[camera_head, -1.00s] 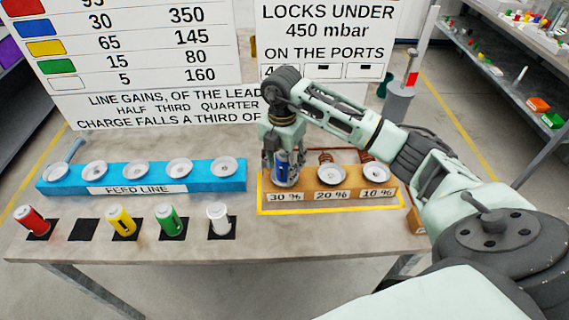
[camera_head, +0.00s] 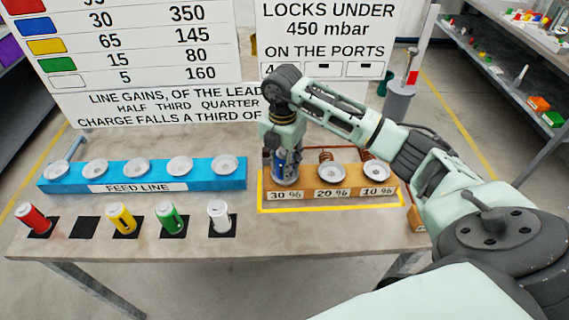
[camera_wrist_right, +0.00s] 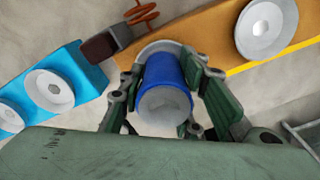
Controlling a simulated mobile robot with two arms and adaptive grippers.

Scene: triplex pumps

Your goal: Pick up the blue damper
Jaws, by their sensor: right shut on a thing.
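The blue damper (camera_head: 282,166) stands upright at the 30 % seat of the orange block (camera_head: 345,192). It also shows in the right wrist view (camera_wrist_right: 166,85), with its round grey end facing the camera and the pale dish of the seat behind it. My right gripper (camera_head: 284,174) is around the damper from above, shut on its sides. In the right wrist view the fingers (camera_wrist_right: 170,100) lie on both sides of it. The gripper hides part of the damper in the head view. My left gripper is not in view.
The blue feed line block (camera_head: 215,180) has several empty dishes. In front, red (camera_head: 32,218), yellow (camera_head: 121,220), green (camera_head: 168,216) and white (camera_head: 218,214) dampers stand on black pads; one pad (camera_head: 84,229) is bare. The 20 % (camera_head: 331,172) and 10 % (camera_head: 376,171) dishes are empty.

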